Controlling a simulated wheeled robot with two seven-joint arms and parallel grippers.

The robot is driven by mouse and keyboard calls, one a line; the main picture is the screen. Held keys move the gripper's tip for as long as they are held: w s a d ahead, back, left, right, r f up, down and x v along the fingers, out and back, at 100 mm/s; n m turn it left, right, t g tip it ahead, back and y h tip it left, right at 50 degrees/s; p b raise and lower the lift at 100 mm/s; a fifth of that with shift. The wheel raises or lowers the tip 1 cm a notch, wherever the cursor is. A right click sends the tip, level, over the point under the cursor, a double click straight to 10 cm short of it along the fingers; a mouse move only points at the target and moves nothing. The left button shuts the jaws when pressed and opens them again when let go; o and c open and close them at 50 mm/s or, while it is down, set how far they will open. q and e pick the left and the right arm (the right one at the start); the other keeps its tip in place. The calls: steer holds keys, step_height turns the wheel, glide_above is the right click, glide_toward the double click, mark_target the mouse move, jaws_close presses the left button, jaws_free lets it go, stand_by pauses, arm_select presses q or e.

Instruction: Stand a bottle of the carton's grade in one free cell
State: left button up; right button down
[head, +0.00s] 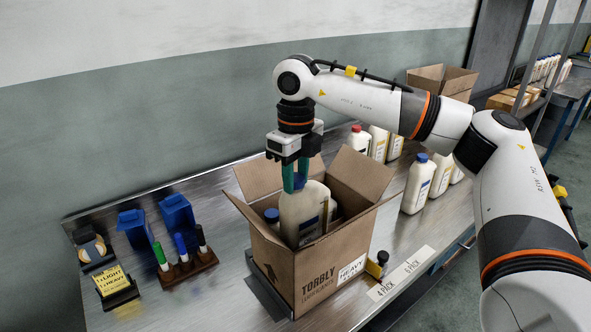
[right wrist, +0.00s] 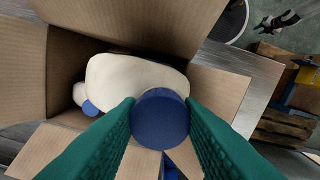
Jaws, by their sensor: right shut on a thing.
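An open cardboard carton (head: 285,275) stands on the metal table, marked TORBLY with a HEAVY label (head: 351,269). My right gripper (head: 294,178) points down over it, its green fingers shut on the blue cap (right wrist: 160,118) of a white bottle (head: 301,212). The held bottle is upright, its lower part hidden inside the carton; I cannot tell whether it touches the bottom. A blue-capped bottle (head: 417,186) stands right of the carton. My left gripper is not in view.
Several more white bottles stand behind and right of the carton, one red-capped (head: 357,140). Left are a marker rack (head: 187,270), blue bins (head: 177,214), a yellow note (head: 112,281) and a tape roll (head: 93,250). A pack sign (head: 402,274) lies at the front edge. Carton flaps spread outward.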

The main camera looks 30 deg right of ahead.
mark_target(297, 191)
step_height(297, 191, down, 12)
steer(key=b, duration=0.8)
steer(key=shift+f, duration=0.1)
steer(key=shift+f+b, duration=1.35)
steer(key=shift+f, duration=0.4)
steer(key=c, duration=0.9)
jaws_free()
steer(key=shift+r, duration=0.1)
steer(key=shift+s+f, duration=0.1)
steer(key=shift+f, duration=0.15)
step_height(297, 191, up, 11)
steer(key=shift+r+b, duration=0.15)
steer(key=shift+b, duration=0.15)
steer(key=shift+r, duration=0.6)
steer(key=shift+f, duration=0.1)
